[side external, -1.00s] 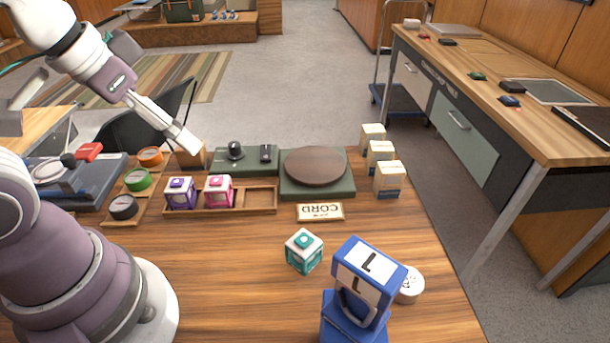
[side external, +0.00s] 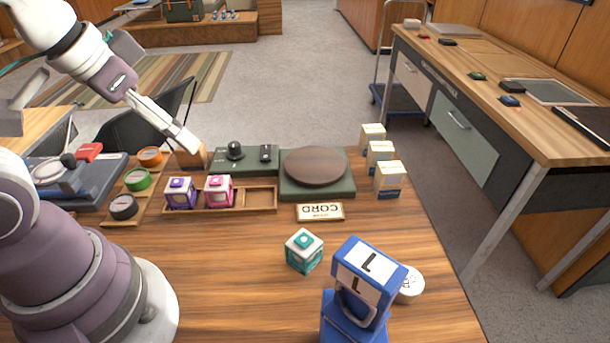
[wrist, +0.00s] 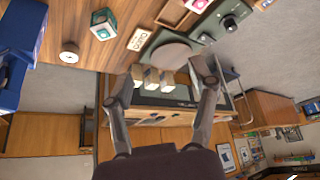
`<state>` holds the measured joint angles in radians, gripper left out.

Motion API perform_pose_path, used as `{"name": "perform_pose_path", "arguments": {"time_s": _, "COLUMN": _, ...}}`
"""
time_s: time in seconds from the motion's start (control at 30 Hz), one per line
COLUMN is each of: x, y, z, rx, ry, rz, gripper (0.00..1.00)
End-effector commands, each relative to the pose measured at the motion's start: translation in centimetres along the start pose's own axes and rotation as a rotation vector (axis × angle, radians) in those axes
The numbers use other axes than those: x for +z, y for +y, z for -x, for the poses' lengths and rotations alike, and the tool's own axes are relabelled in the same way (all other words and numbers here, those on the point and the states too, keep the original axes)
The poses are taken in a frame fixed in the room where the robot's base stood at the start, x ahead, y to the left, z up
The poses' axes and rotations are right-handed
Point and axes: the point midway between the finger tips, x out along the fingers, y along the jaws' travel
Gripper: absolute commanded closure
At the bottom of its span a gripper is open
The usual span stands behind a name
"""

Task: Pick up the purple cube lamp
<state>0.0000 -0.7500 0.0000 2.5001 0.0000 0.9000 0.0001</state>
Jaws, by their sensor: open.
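The purple cube lamp (side external: 180,194), white with purple edges and top button, sits upright in the left part of a shallow wooden tray (side external: 250,199) in the side view. A matching pink cube (side external: 219,191) stands just right of it in the tray. My gripper (side external: 190,143) is above and behind the tray, clear of the purple cube. In the wrist view my gripper (wrist: 166,72) is open, its fingers spread apart and holding nothing. The wrist view shows the pink cube (wrist: 196,4) at its top edge; I cannot see the purple one there.
Round tins (side external: 137,180) line the tray's left. A green stand with a brown disc (side external: 315,167) and white boxes (side external: 380,155) are to the right.

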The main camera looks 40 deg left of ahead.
Motion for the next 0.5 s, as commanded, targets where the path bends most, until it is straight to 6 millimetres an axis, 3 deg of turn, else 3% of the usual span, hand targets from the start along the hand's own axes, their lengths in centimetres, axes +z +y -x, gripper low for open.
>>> {"name": "perform_pose_path", "arguments": {"time_s": 0.17, "x": 0.0, "y": -0.2, "z": -0.2, "rx": -0.005, "ry": -0.004, "rz": 0.014, "gripper": 0.41}}
{"name": "perform_pose_path", "arguments": {"time_s": 0.23, "x": -0.2, "y": -1.2, "z": -1.4, "rx": -0.032, "ry": -0.024, "rz": 0.096, "gripper": 0.41}}
{"name": "perform_pose_path", "arguments": {"time_s": 0.37, "x": 0.1, "y": -5.3, "z": -5.2, "rx": -0.149, "ry": -0.070, "rz": 0.382, "gripper": 0.41}}
{"name": "perform_pose_path", "arguments": {"time_s": 0.5, "x": 2.0, "y": -9.5, "z": -8.3, "rx": -0.277, "ry": -0.095, "rz": 0.618, "gripper": 0.41}}
